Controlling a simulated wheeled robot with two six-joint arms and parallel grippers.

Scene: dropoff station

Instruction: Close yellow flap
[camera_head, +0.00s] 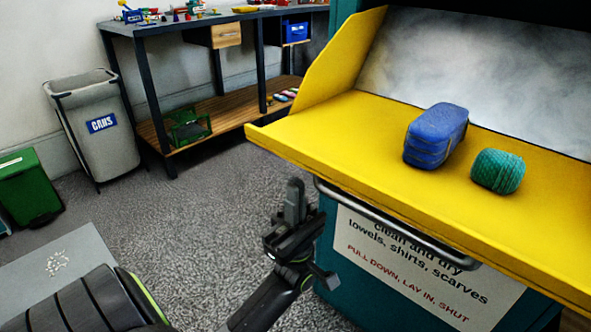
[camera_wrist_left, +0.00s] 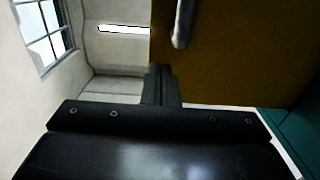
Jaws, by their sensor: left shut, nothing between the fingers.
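The yellow flap (camera_head: 330,135) of a teal dropoff bin is pulled down open, its tray facing up and its side wall upright at the left. A blue folded bundle (camera_head: 437,135) and a green rolled bundle (camera_head: 497,171) lie on it. A metal handle bar (camera_head: 385,222) runs along below its front edge; a bar also shows in the left wrist view (camera_wrist_left: 183,22). My left gripper (camera_head: 294,197) is shut and empty, pointing up, below and left of the flap's front edge. In the left wrist view its fingers (camera_wrist_left: 160,82) appear beside the flap's darker underside (camera_wrist_left: 235,60). My right gripper is not in view.
The teal bin front (camera_head: 325,275) carries a white sign (camera_head: 415,262). A grey cans bin (camera_head: 97,125), a green bin (camera_head: 28,185) and a workbench (camera_head: 160,27) with small items stand at the back left. Grey carpet (camera_head: 190,220) between them is clear.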

